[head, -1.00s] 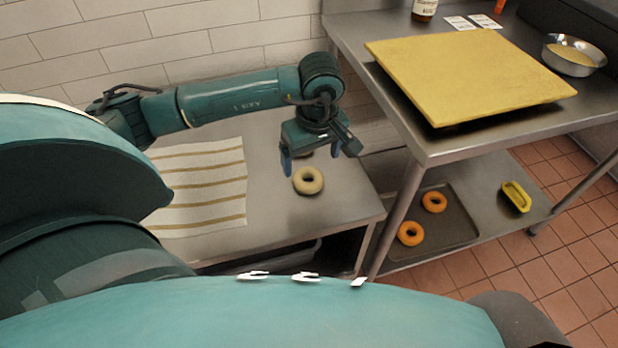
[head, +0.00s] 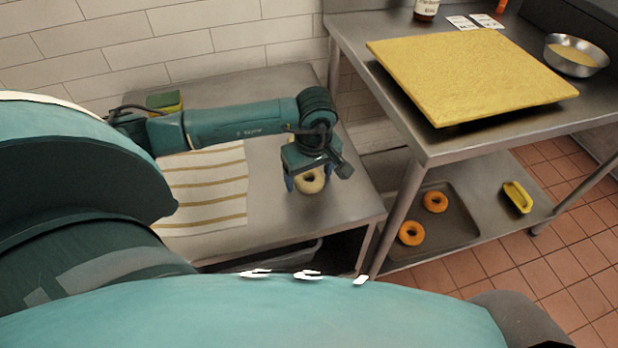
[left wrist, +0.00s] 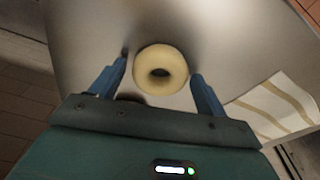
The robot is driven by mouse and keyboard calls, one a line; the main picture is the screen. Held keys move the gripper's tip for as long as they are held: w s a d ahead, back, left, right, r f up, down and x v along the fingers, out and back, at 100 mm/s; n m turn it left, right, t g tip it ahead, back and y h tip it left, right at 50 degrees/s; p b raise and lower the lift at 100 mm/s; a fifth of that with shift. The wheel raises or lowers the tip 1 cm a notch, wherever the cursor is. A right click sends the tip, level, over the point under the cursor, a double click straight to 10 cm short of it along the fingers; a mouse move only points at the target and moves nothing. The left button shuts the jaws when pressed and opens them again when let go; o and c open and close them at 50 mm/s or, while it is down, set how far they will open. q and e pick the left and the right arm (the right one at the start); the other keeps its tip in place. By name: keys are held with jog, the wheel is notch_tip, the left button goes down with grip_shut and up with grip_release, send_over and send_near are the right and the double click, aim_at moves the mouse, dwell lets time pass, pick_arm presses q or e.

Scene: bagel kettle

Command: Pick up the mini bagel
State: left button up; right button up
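A pale round mini bagel (head: 309,181) with a hole lies on the low steel table (head: 275,205). In the left wrist view the bagel (left wrist: 160,70) is between and a little beyond the fingertips, with gaps on both sides. My left gripper (head: 308,186) points down over the bagel, its blue fingers apart; it also shows in the left wrist view (left wrist: 163,72), open and empty. The gripper hides the back part of the bagel in the head view. My right gripper is not in view.
A striped cloth (head: 205,185) lies left of the bagel, and a green-yellow sponge (head: 165,101) is behind my arm. A taller steel table (head: 455,148) with a yellow board (head: 470,75) stands close on the right. Below it, orange rings (head: 411,233) lie on a tray (head: 455,240).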

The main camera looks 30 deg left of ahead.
pick_arm(q)
jog(key=c, duration=0.8)
jog(key=shift+o, duration=0.2)
jog(key=shift+r, duration=0.15)
notch_tip(320, 180, up, 10)
jog(key=shift+s, duration=0.1)
